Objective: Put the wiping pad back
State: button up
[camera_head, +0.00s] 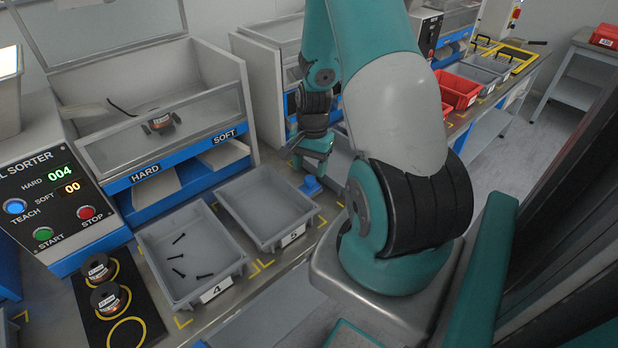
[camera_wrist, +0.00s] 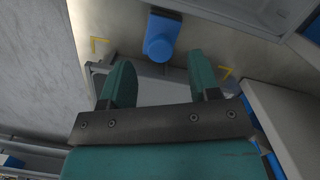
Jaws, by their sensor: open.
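A blue piece with a rounded knob, which looks like the wiping pad (camera_head: 311,186), stands on the bench near its front edge, right of tray 5. In the wrist view the blue pad (camera_wrist: 161,40) is just beyond my fingertips, roughly centred between them. My gripper (camera_head: 316,152) hangs close above and beside the pad in the head view. Its two green fingers (camera_wrist: 160,60) are spread apart with nothing between them. I cannot tell the exact height gap between the fingers and the pad.
Grey tray 5 (camera_head: 306,233) is empty, left of the pad. Tray 4 (camera_head: 239,268) holds several dark screws. A sorter with HARD and SOFT chutes (camera_head: 147,172) stands behind. Yellow corner marks (camera_wrist: 226,72) lie on the bench around the pad. Red bins (camera_head: 460,88) are farther right.

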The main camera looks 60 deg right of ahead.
notch_tip(320, 180, up, 7)
jog(key=w+a+r+n+t, duration=0.1)
jog(key=w+a+r+n, duration=0.1)
jog(key=a+r+n, duration=0.5)
jog(key=w+a+r+n, duration=0.2)
jog(key=a+r+n, duration=0.15)
jog(key=a, duration=0.75)
jog(key=s+a+r+n+y, duration=0.1)
jog(key=s+a+r+n, duration=0.3)
jog(key=s+a+n, duration=0.2)
jog(key=s+a+r+n+y, duration=0.1)
jog(key=s+a+r+n, duration=0.3)
jog(key=a, duration=0.7)
jog(key=s+n, duration=0.2)
jog(key=s, duration=0.2)
jog(key=shift+a+r+g+y, duration=0.25)
jog(key=shift+a+g+y, duration=0.05)
jog(key=shift+g+y, duration=0.1)
jog(key=shift+c, duration=0.2)
